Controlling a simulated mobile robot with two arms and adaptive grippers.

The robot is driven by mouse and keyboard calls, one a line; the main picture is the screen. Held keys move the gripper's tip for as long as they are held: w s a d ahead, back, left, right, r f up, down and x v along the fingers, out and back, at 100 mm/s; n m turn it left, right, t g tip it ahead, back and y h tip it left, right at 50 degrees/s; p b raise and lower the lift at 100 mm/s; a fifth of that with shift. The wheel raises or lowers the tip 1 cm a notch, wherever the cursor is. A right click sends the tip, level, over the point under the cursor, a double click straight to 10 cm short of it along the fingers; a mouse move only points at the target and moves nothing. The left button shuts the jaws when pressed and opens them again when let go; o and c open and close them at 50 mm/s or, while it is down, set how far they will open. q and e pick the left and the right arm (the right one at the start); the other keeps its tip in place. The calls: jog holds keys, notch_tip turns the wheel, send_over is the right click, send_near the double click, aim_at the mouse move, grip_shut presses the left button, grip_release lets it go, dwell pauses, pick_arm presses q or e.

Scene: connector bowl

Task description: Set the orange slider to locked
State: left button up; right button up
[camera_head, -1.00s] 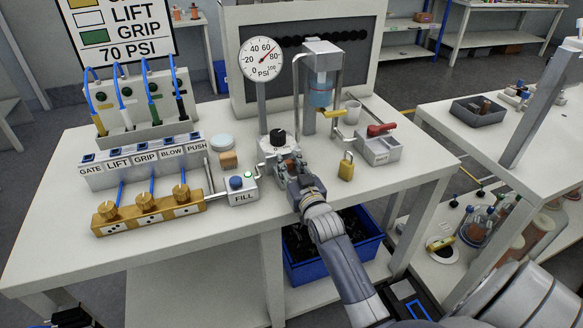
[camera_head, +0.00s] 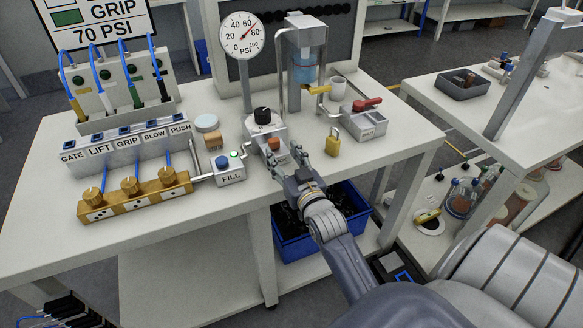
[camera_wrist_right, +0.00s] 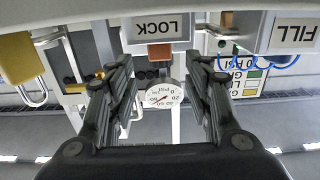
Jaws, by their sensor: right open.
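The orange slider (camera_head: 273,144) is a small block on the front of a grey fixture (camera_head: 254,129) with a black knob on top. In the right wrist view, the slider (camera_wrist_right: 160,51) shows just beyond the fingertips, beside an upside-down white LOCK label (camera_wrist_right: 158,27). My right gripper (camera_head: 297,178) is open and empty in front of the fixture at the table's front edge. In the wrist view its fingers (camera_wrist_right: 160,68) stand on either side of the slider's line, and I see no contact. My left gripper is not in view.
A FILL box (camera_head: 230,172) with blue and green buttons stands left of the slider. A pressure gauge (camera_head: 241,36) rises behind. A blue bin (camera_head: 290,250) sits below the table.

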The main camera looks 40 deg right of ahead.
jog(key=v, duration=0.5)
jog(key=shift+s+a, duration=0.1)
jog(key=shift+s, duration=0.25)
